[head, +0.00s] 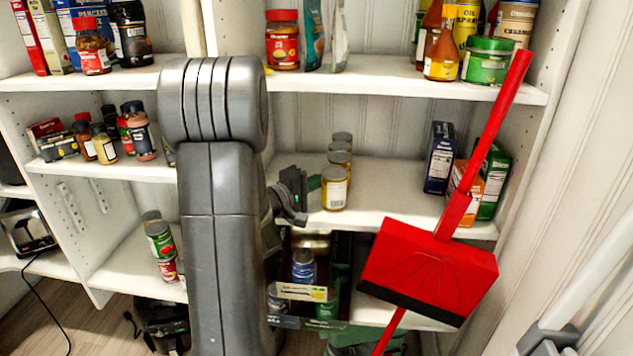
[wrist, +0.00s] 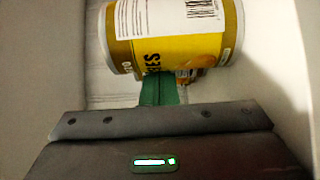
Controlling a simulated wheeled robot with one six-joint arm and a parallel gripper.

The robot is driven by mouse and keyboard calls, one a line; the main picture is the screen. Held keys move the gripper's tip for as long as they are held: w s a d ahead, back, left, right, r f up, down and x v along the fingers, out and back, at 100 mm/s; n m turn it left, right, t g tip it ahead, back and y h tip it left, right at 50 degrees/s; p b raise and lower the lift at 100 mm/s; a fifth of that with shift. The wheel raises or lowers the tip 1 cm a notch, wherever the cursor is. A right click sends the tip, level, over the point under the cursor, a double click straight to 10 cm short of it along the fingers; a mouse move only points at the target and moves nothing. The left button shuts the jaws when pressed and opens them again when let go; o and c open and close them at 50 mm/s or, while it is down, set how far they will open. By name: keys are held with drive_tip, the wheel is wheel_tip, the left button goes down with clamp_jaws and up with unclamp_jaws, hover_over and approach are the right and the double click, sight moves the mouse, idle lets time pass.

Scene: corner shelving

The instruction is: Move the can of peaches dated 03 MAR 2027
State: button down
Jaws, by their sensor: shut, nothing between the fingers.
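In the wrist view a yellow can (wrist: 165,45) lies across the top of the picture, with a white barcode label and letters ending in "ES". My green fingertips (wrist: 158,88) point at it; I cannot tell whether they touch.
The middle shelf (head: 395,210) is clear right of the cans up to several boxes (head: 440,158). A red dustpan (head: 430,268) with a long handle stands in front of the right side. A dark crate (head: 345,285) with cans is below. Jars (head: 138,130) stand on the left shelf.

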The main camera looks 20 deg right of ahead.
drive_tip(key=shift+s+a+f+b, duration=0.15)
drive_tip(key=shift+s+a+b, duration=0.1)
drive_tip(key=shift+s+b, duration=0.5)
drive_tip(key=shift+s+a+b, duration=0.25)
drive_tip(key=shift+s+b, duration=0.2)
drive_tip(key=shift+b, duration=0.3)
